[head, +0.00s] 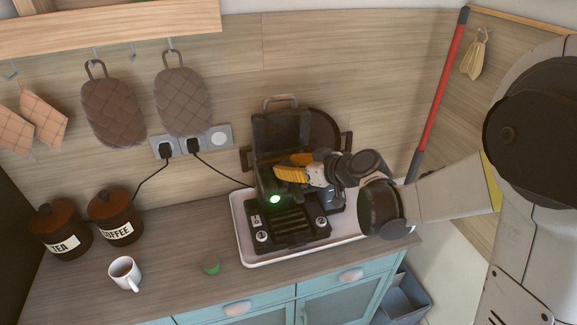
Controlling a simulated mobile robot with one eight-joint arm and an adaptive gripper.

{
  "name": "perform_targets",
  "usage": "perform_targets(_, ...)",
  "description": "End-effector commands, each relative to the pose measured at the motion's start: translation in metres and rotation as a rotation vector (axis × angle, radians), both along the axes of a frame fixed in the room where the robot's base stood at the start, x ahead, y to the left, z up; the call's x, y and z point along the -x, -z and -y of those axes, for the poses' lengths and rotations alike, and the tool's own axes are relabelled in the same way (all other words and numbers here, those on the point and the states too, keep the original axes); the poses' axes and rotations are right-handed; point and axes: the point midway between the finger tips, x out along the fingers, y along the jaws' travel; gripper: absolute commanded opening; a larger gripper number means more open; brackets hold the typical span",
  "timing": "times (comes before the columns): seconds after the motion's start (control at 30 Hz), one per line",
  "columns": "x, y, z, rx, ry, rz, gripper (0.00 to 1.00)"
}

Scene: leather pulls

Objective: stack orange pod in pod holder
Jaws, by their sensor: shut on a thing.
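My gripper (278,176) reaches in from the right over a black kitchen appliance (290,228) with an upright back part. Orange-yellow shows along the gripper's fingers. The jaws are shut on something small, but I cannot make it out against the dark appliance. I cannot pick out an orange pod as a separate thing, nor tell which part is the pod holder. A bright green spot (275,198) glows just below the fingertips.
The appliance stands on a white tray (243,232). A white mug (125,273), a COFFEE canister (116,219) and a TEA canister (60,232) stand left on the wooden counter (180,285). Two cords run from wall plugs. Cloth mitts hang above. The counter between mug and tray is mostly clear.

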Motion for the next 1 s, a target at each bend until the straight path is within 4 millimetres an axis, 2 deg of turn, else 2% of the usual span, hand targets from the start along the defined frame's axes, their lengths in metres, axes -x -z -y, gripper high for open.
perform_targets(0.43, 0.001, 0.014, 0.0, 0.006, -0.003, -0.001, 0.27)
perform_targets(0.5, 0.002, 0.014, 0.0, 0.006, -0.004, -0.002, 0.55)
perform_targets(0.53, 0.002, 0.014, 0.0, 0.006, -0.004, -0.003, 0.61)
perform_targets(0.83, 0.002, 0.014, 0.0, 0.007, -0.004, -0.003, 0.61)
perform_targets(1.0, 0.002, -0.001, 0.0, 0.007, -0.004, -0.003, 0.61)
